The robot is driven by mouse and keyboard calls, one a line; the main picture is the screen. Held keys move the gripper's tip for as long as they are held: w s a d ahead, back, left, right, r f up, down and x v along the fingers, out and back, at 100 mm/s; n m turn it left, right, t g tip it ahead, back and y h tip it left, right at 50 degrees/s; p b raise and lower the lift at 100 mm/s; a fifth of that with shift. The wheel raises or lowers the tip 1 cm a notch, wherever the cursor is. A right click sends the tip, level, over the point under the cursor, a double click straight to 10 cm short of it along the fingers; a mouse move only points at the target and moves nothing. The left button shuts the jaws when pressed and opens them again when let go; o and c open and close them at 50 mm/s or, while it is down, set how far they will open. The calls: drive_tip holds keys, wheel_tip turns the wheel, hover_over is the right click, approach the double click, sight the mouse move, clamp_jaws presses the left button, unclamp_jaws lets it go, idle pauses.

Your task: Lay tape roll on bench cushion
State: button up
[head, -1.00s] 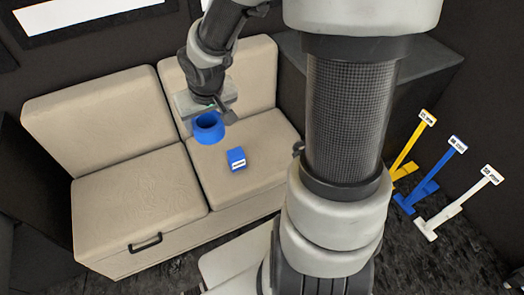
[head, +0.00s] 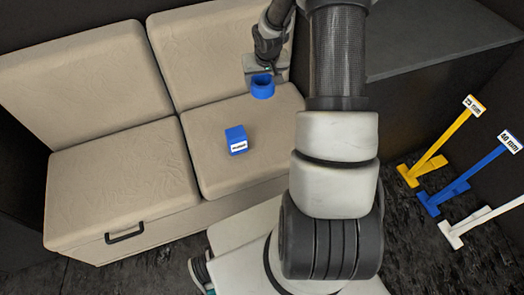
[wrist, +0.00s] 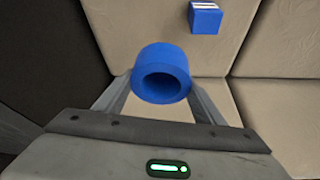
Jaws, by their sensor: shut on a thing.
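The tape roll, a thick blue ring (head: 263,92), is in my gripper (head: 261,74) near the back of the right seat cushion (head: 270,128) of the beige bench. In the wrist view the roll (wrist: 160,58) sits between the two fingers, which are shut on its sides, with its hole facing the camera. I cannot tell whether the roll touches the cushion or hangs just above it. The inner faces of the fingers are hidden by the roll.
A small blue box with a white label (head: 236,139) lies on the same cushion, also in the wrist view (wrist: 205,17). Free cushion surrounds it. Backrests (head: 200,50) rise behind. Yellow (head: 436,148), blue (head: 478,172) and white (head: 480,219) labelled tools stand at the right.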

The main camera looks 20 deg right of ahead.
drive_tip(key=shift+m, duration=0.5)
drive_tip(key=d+f+b, duration=0.3)
drive_tip(key=f, duration=0.5)
drive_tip(key=d+f+b, duration=0.3)
drive_tip(key=d+f, duration=0.1)
drive_tip(key=f, duration=0.5)
drive_tip(key=d+f+b, duration=0.2)
drive_tip(key=d+f, duration=0.2)
drive_tip(key=f, duration=0.5)
drive_tip(key=shift+s+f+b, duration=0.1)
drive_tip(key=shift+f+b, duration=0.05)
drive_tip(key=shift+b, duration=0.25)
drive_tip(key=shift+f+b, duration=0.55)
drive_tip(key=shift+f, duration=1.3)
drive_tip(key=shift+f, duration=0.15)
drive_tip(key=o, duration=0.7)
drive_tip(key=shift+f, duration=0.1)
drive_tip(key=shift+c, duration=0.2)
drive_tip(key=o, duration=0.4)
drive_tip(key=shift+o, duration=0.2)
